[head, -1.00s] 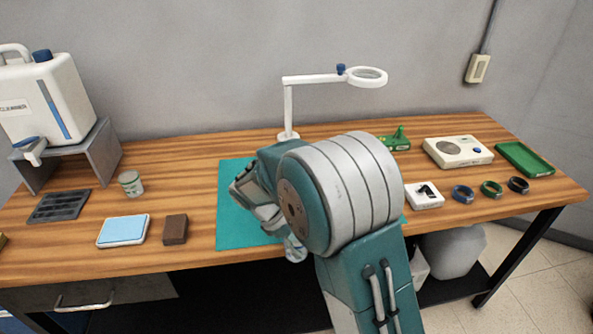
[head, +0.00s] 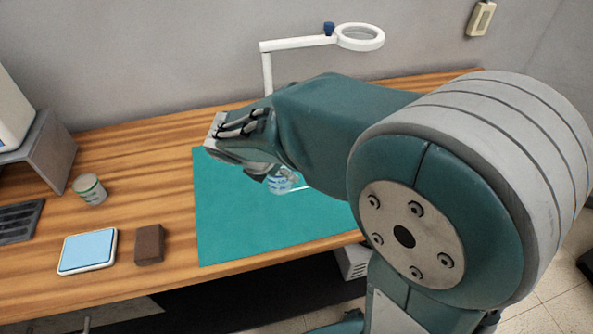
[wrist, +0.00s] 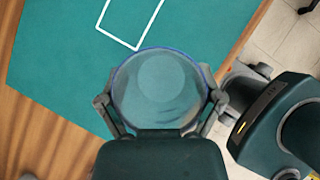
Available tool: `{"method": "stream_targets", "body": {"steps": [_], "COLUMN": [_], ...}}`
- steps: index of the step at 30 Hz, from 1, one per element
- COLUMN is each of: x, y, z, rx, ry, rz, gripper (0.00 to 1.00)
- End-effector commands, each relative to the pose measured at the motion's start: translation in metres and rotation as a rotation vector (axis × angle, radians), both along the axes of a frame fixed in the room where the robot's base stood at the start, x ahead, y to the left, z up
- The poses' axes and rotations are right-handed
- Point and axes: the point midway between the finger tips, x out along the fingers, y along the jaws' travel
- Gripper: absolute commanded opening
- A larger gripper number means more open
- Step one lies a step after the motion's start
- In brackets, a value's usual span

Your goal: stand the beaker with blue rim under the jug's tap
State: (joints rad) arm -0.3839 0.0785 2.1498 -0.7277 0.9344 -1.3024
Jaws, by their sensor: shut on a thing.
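The clear beaker with blue rim (wrist: 160,72) is between the fingers of my gripper (wrist: 160,100) in the wrist view, which looks down into its round mouth. My gripper is shut on it. In the head view the beaker (head: 281,184) shows in part below my wrist, over the teal mat; my arm hides the rest. I cannot tell its exact height. The white jug (head: 12,112) shows only as an edge at the far left, on a grey stand (head: 52,150). Its tap is outside the present views.
A green-rimmed beaker (head: 89,189) stands right of the stand. A dark grate (head: 18,222), a blue-topped pad (head: 87,251) and a brown block (head: 149,244) lie near the front left. A magnifier lamp (head: 268,72) stands behind. The mat's left part (head: 230,220) is clear.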

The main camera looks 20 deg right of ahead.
Motion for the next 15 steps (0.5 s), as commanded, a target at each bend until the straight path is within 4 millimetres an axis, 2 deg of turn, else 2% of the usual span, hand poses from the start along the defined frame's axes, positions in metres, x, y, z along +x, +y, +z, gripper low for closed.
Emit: {"method": "stream_targets", "body": {"steps": [6, 12, 15], "x": [0.037, 0.059, 0.066], "y": [-0.03, -0.049, -0.054], "z": [-0.022, -0.056, -0.066], "rx": [0.0, 0.001, 0.001], "ry": [0.002, 0.003, 0.002], "rz": [-0.006, -0.005, -0.003], "gripper": [0.44, 0.44, 0.44]}}
